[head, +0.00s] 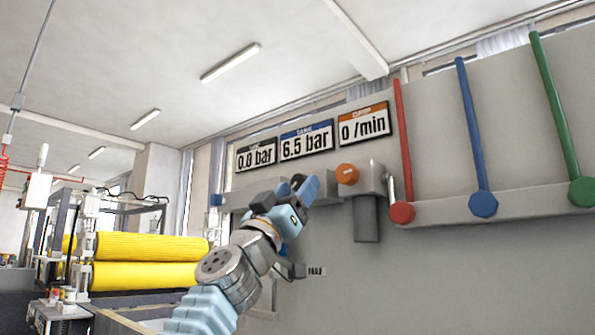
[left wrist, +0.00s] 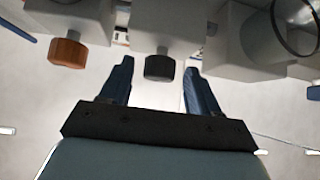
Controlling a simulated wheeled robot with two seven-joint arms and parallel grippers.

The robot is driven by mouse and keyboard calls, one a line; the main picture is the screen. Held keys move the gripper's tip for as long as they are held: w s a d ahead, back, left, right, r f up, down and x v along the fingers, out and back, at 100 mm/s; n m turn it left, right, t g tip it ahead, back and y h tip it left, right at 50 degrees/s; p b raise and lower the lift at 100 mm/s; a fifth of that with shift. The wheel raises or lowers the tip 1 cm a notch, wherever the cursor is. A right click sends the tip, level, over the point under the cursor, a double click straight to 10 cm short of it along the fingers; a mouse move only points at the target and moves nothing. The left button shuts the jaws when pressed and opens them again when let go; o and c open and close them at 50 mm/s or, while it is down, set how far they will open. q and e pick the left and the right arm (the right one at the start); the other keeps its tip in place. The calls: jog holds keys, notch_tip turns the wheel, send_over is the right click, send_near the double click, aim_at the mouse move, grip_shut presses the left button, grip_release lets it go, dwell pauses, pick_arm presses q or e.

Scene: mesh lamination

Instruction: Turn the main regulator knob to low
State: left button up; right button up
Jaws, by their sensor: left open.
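In the left wrist view, a black ribbed knob (left wrist: 159,68) on a grey block lies between the two fingertips of my left gripper (left wrist: 158,72). The fingers are apart, one on each side, and I cannot tell whether they touch it. An orange knob (left wrist: 67,53) sits on another block at the left. In the head view, my left gripper (head: 301,188) is up at the wall panel, left of the orange knob (head: 347,174). No label shows which is the main regulator. My right gripper is not in view.
Above are displays reading 0.0 bar (head: 257,155), 6.5 bar (head: 307,140) and 0 /min (head: 363,125). Red (head: 402,212), blue (head: 483,204) and green (head: 581,191) lever hubs are at right. A grey cylinder (head: 366,220) hangs below the orange knob. Yellow rollers (head: 150,246) stand at left.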

pick_arm(q)
jog(key=shift+w+d+r, duration=0.25)
jog(key=shift+w+r, duration=0.1)
jog(key=shift+r, duration=0.05)
jog(key=c, duration=1)
jog(key=shift+c, duration=0.2)
jog(key=shift+s+n+t+y, duration=0.1)
jog(key=shift+n+t+y, duration=0.8)
jog(key=shift+n+y, duration=1.25)
jog(key=n+y, duration=0.1)
jog(key=n+y+p, duration=0.1)
jog(key=n, duration=0.1)
jog(key=shift+d+r+n+t, duration=0.15)
jog(key=shift+n+t, duration=0.1)
jog(key=shift+t, duration=0.15)
jog(key=n+y+p, duration=0.2)
jog(key=n+y, duration=0.1)
jog(key=y, duration=0.1)
jog(key=shift+s+r+n, duration=0.1)
jog(key=shift+r+n, duration=0.05)
jog(key=shift+n, duration=0.25)
jog(key=shift+n+y+p, duration=1.25)
jog(key=shift+n+y, duration=0.1)
jog(key=shift+n, duration=0.15)
